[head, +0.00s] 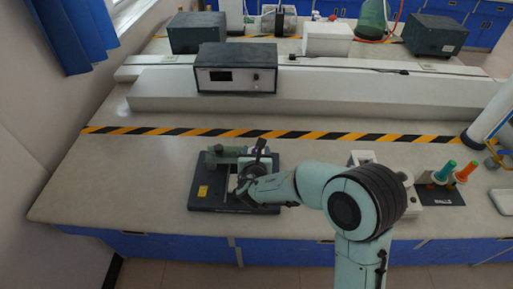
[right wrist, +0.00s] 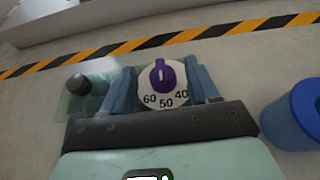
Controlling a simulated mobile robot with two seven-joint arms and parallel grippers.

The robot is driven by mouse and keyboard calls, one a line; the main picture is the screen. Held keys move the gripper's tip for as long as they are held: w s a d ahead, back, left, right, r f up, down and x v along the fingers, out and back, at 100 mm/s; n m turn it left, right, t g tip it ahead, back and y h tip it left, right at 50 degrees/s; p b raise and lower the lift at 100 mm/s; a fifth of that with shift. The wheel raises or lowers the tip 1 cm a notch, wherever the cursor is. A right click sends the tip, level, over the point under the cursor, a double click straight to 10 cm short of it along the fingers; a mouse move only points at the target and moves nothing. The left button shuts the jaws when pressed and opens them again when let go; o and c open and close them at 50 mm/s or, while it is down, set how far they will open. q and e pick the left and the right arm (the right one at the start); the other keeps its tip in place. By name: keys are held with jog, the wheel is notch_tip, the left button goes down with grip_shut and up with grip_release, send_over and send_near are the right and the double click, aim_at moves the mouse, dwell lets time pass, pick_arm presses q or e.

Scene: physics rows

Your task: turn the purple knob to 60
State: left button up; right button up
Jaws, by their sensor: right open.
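The purple knob (right wrist: 163,78) sits on a white round dial (right wrist: 148,91) in the right wrist view. The numbers 60, 50 and 40 show along the dial's lower edge, and the knob's ridge runs roughly up and down the picture. My right gripper (right wrist: 162,84) is open, with one blue finger on each side of the dial. Whether the fingers touch the knob or dial I cannot tell. In the head view my right gripper (head: 245,181) is over the device on the dark base plate (head: 205,198), and the arm partly hides it. My left gripper is not in view.
A black round knob (right wrist: 78,84) lies left of the dial, and a blue cylinder (right wrist: 297,114) stands at right. In the head view, green and orange pegs (head: 446,170) stand right of my arm. A grey instrument box (head: 236,68) is behind the striped tape (head: 270,134). The left counter is clear.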

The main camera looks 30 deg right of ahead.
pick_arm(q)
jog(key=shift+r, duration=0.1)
pick_arm(e)
jog(key=shift+x, duration=1.45)
jog(key=c, duration=1)
jog(key=shift+c, duration=0.2)
